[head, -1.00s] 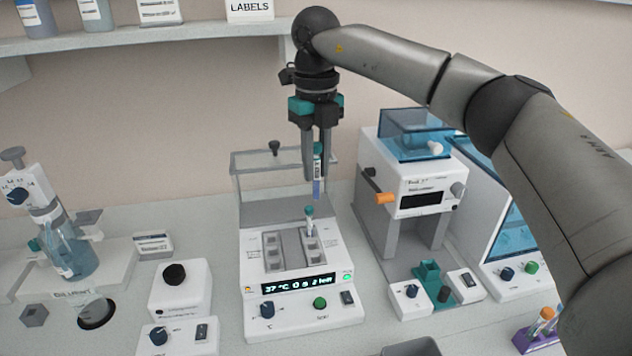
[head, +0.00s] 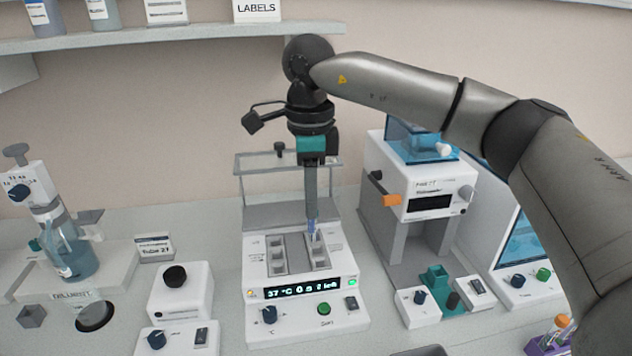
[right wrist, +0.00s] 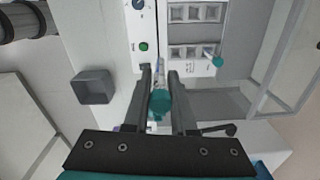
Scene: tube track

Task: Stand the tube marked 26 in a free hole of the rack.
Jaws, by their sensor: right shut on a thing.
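My right gripper (head: 312,220) points down at the right side of the white heating block (head: 305,312). In the right wrist view, the gripper (right wrist: 160,85) is shut on a tube with a teal cap (right wrist: 159,104). Its number cannot be read. Another teal-capped tube (right wrist: 215,59) stands in a block hole, apart from the held one. In the head view the gripper largely hides the tubes, and I cannot tell whether the held one touches the block. A purple rack (head: 537,349) with orange- and white-capped tubes is partly visible at the lower right. My left gripper is out of view.
A white machine with an orange knob (head: 425,190) stands right of the block. A small white knob box (head: 180,293) and a bottle dispenser (head: 68,255) stand left. A clear lid (head: 258,165) is raised behind the block. Some bare bench lies between the devices.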

